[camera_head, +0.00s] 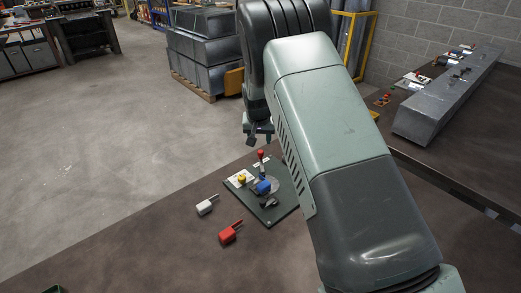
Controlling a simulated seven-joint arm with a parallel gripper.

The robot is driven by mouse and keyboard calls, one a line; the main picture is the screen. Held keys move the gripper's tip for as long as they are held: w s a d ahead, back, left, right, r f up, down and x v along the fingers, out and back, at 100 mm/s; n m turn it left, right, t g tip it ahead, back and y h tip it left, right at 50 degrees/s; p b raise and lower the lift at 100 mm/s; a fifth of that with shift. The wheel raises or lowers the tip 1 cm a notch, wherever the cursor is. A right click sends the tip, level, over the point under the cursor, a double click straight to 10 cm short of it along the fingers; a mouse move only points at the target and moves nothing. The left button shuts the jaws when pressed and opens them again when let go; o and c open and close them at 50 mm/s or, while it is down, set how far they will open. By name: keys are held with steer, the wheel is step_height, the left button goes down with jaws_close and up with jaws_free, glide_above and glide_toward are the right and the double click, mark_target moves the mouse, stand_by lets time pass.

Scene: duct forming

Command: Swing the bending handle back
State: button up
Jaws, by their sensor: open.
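The likely bending handle is a small upright lever with a red knob (261,155). It stands at the back of a dark green board (272,219) on the brown table. A blue part (263,187) sits in front of it on the board, with a yellow round part (241,179) on a pale plate to its left. My gripper (259,140) points down just above and behind the red knob in the picture, open and seemingly empty. Whether it touches the knob cannot be told. My arm hides the board's right side.
A white piece (205,207) and a red piece (228,235), each with a thin rod, lie left of the board. A long grey metal duct (446,105) lies on the table at right. The table's left part is mostly clear. Grey metal boxes (203,65) stand on a floor pallet behind.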

mark_target(260, 151)
steer(key=x, duration=0.8)
steer(key=shift+w+f, duration=0.1)
steer(key=shift+f, duration=0.2)
jaws_close()
